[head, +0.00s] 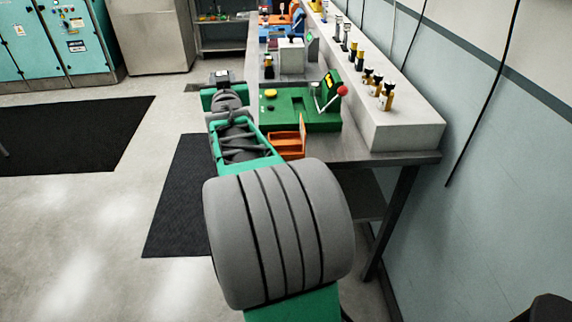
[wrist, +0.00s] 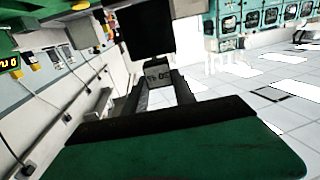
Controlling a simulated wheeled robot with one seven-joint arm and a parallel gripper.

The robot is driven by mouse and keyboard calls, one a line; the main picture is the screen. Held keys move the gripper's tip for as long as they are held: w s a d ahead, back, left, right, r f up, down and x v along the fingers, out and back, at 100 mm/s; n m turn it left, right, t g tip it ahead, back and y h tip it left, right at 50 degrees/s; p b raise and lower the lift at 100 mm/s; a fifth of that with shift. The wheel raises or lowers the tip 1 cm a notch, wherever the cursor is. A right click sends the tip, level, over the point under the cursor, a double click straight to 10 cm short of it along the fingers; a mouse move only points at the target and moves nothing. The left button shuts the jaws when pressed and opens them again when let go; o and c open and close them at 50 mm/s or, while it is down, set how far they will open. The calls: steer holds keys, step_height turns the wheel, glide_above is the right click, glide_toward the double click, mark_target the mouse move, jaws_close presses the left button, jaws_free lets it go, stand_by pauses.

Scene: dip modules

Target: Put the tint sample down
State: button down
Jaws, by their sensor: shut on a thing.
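My gripper (wrist: 158,86) is shut on the tint sample (wrist: 157,74), a small grey block with dark printed marks, seen between the two dark fingers in the wrist view. A black square shape fills the view just beyond it; I cannot tell whether it is part of the sample. In the head view my arm reaches away from me along the left side of the bench. Its far end (head: 222,78) is left of the green station (head: 298,122), apparently over the floor beside the bench edge. The sample cannot be made out clearly there.
The green station has a yellow button (head: 270,93) and a red-knobbed lever (head: 342,90). An orange open box (head: 287,145) sits at its front. A pale ledge (head: 408,128) with several small black-and-yellow items runs along the wall. Dark mats (head: 75,133) lie on open floor at left.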

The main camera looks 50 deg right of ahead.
steer(key=s+d+r+m+g+h+b, duration=0.1)
steer(key=s+d+r+m+g+h, duration=0.15)
steer(key=s+d, duration=0.45)
steer(key=s+a+f, duration=0.2)
steer(key=s+f, duration=0.9)
steer(key=f, duration=0.1)
steer(key=shift+a+f, duration=0.2)
steer(key=shift+a, duration=0.2)
steer(key=shift+s+f+n, duration=0.1)
steer(key=shift+n, duration=0.15)
steer(key=shift+f+b, duration=0.1)
steer(key=shift+b, duration=0.25)
steer(key=c, duration=1)
jaws_free()
